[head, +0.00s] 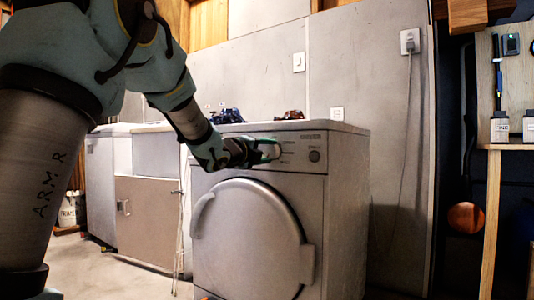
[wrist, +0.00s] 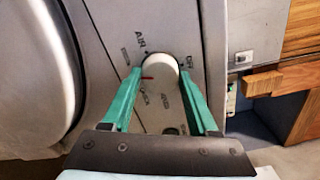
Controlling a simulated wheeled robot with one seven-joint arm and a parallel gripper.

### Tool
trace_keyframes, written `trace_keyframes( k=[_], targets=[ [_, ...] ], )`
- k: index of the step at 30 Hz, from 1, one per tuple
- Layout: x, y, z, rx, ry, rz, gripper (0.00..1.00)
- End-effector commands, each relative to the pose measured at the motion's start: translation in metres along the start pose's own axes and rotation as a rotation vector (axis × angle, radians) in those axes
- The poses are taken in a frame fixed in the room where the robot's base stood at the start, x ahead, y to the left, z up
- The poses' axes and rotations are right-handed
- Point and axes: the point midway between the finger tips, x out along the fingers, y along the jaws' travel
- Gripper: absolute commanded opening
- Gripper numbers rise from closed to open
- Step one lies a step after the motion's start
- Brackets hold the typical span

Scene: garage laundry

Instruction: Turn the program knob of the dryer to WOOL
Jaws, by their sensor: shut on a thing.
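The dryer (head: 345,210) is a grey front-loading machine with a round door (head: 245,235). In the wrist view its white program knob (wrist: 160,72) sits on the grey panel between my gripper's green fingers. My gripper (wrist: 163,82) is shut on the knob, one finger on each side. A red mark at the knob's left edge points left in the wrist view. AIR is printed above the knob and OFF to its upper right; other labels around it are too blurred to read surely. In the head view my gripper (head: 270,151) reaches the panel and mostly hides the knob.
A round button (head: 314,156) sits to the right on the dryer's panel. Dark blue and reddish items (head: 228,116) lie on top. A beige cabinet (head: 145,220) stands to the left. A wooden shelf (head: 515,146) with bottles is at the right. A wall is close behind the dryer.

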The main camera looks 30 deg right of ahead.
Motion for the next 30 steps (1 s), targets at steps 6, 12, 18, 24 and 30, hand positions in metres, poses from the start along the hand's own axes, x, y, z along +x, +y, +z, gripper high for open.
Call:
trace_keyframes(
  k=[6,12,18,24,30],
  targets=[
    [0.000,0.000,0.000,-0.001,-0.001,0.000,0.77],
    [0.000,0.000,0.000,-0.001,0.000,0.000,0.90],
    [-0.002,-0.001,0.000,-0.001,0.000,-0.001,0.90],
    [-0.026,-0.003,0.001,-0.001,-0.002,0.000,0.90],
    [-0.067,-0.003,0.002,-0.001,-0.002,0.001,0.90]
  ],
)
